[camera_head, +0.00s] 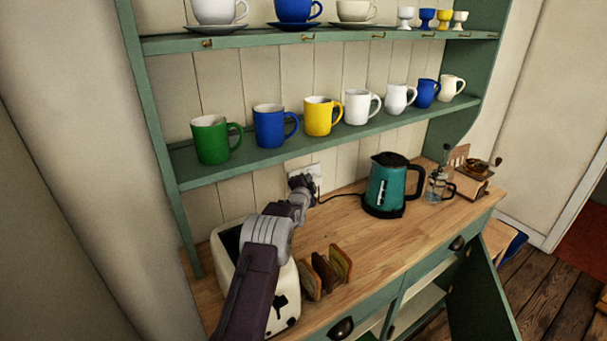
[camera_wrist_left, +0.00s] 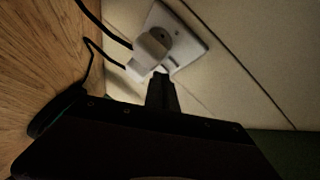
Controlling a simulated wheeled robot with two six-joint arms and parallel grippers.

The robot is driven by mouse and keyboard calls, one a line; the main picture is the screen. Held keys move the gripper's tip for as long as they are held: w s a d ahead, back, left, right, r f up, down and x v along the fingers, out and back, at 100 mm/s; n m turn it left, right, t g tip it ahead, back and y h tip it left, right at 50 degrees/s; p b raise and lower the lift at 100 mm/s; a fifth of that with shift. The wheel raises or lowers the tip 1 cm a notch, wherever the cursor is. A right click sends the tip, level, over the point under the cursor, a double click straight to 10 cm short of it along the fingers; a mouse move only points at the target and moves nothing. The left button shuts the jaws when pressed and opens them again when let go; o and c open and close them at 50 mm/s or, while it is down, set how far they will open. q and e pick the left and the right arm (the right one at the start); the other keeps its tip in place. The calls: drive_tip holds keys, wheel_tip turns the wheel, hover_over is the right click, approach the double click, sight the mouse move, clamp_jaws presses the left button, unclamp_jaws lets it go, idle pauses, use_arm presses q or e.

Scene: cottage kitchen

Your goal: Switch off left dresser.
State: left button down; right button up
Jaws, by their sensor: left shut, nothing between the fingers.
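A white wall socket (camera_head: 316,170) sits on the dresser's panelled back, just above the wooden worktop. In the left wrist view the white socket plate (camera_wrist_left: 193,45) holds a white plug (camera_wrist_left: 152,46) with black cords running from this area. My left gripper (camera_head: 302,184) is shut and empty, reaching to the socket and partly covering it. In the wrist view its dark fingertips (camera_wrist_left: 162,80) are close below the plug and plate. I cannot tell whether they touch, nor the switch's position. My right gripper is not in view.
A teal kettle (camera_head: 388,187) stands right of the socket. A white toaster (camera_head: 288,302) and a toast rack (camera_head: 327,272) stand near my left arm. The mug shelf (camera_head: 330,138) is above. A green cupboard door (camera_head: 480,300) stands open below.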

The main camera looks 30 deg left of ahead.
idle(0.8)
use_arm(q)
drive_tip(key=shift+w+a+b, duration=0.2)
drive_tip(key=shift+a+b, duration=0.15)
drive_tip(key=shift+b, duration=0.05)
drive_tip(key=shift+w+a+r, duration=0.15)
drive_tip(key=shift+a, duration=0.1)
idle(0.6)
drive_tip(key=shift+s+d+b, duration=0.35)
drive_tip(key=shift+d+b, duration=0.25)
drive_tip(key=shift+f, duration=0.2)
